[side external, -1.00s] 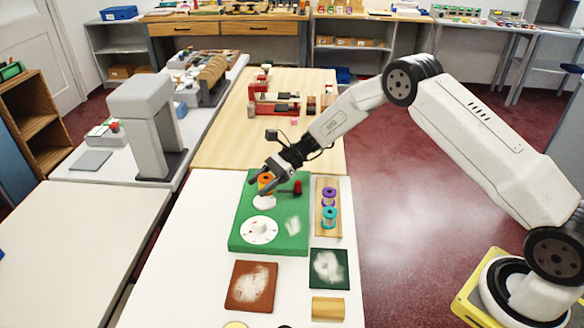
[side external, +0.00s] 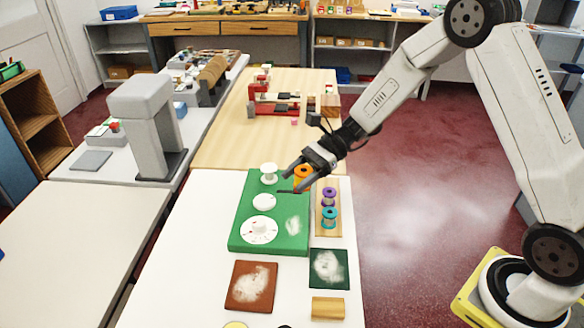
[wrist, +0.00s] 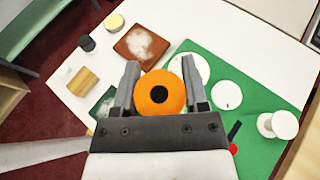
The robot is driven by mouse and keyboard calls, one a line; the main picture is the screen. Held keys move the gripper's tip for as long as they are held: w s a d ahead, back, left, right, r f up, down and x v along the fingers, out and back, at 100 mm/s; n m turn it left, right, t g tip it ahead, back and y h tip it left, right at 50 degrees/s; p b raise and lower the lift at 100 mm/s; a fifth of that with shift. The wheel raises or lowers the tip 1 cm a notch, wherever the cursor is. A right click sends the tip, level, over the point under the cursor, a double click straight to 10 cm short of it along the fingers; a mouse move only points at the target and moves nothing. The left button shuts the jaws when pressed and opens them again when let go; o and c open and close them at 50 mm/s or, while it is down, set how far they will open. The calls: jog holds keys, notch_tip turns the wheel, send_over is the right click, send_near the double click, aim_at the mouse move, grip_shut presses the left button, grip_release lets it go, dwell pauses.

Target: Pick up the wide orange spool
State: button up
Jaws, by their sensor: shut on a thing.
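The wide orange spool (side external: 302,171) is held between the fingers of my gripper (side external: 293,181), raised over the right edge of the green board (side external: 240,222). In the wrist view the orange spool (wrist: 152,94) fills the gap between the two fingers of my gripper (wrist: 160,85), its dark centre hole facing the camera. The fingers touch it on both sides. A purple spool (side external: 329,195) and a teal spool (side external: 330,215) stand on a wooden strip (side external: 327,232) right of the board.
The green board carries a white spool (side external: 268,170), a white knob (side external: 264,202) and a white dial (side external: 259,230). A brown pad (side external: 251,286), a dark green pad (side external: 328,268) and a wooden block (side external: 327,307) lie in front.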

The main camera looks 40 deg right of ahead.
jog(key=shift+s+d+r, duration=0.15)
jog(key=shift+s+r, duration=0.25)
jog(key=shift+s, duration=0.35)
